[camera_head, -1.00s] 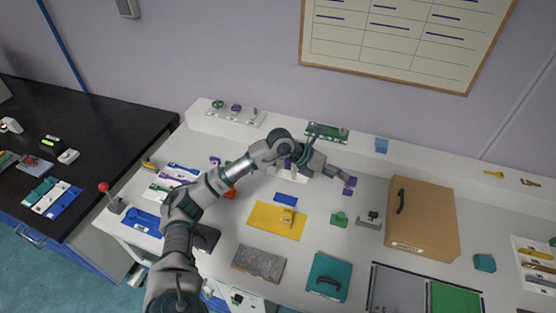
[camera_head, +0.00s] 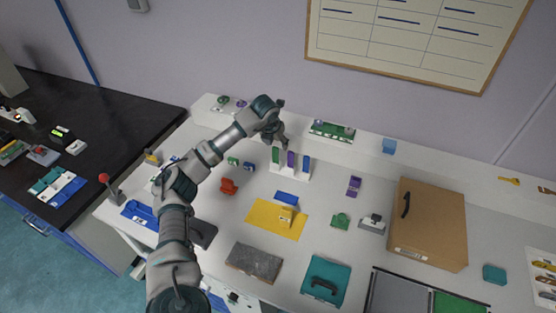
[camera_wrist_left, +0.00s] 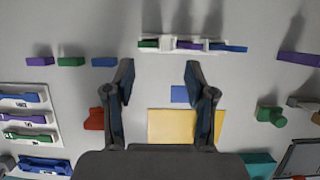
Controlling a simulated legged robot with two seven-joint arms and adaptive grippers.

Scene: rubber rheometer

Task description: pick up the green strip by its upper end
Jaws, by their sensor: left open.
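The green strip (camera_head: 276,155) stands upright in a white rack (camera_head: 293,172), at the left end of a row with a purple strip (camera_head: 291,160) and a blue strip (camera_head: 306,163). In the left wrist view the green strip (camera_wrist_left: 148,43) shows from above at the top. My left gripper (camera_head: 281,143) is just above and beside the green strip's upper end in the head view; whether it touches cannot be told. Its jaws (camera_wrist_left: 158,78) are open and empty, with the rack beyond the fingertips. My right gripper is not in view.
A yellow sheet (camera_head: 265,220) and a red block (camera_head: 228,186) lie in front of the rack. A purple block (camera_head: 354,186) and a brown box (camera_head: 430,225) are to the right. A raised white ledge (camera_head: 360,141) runs behind.

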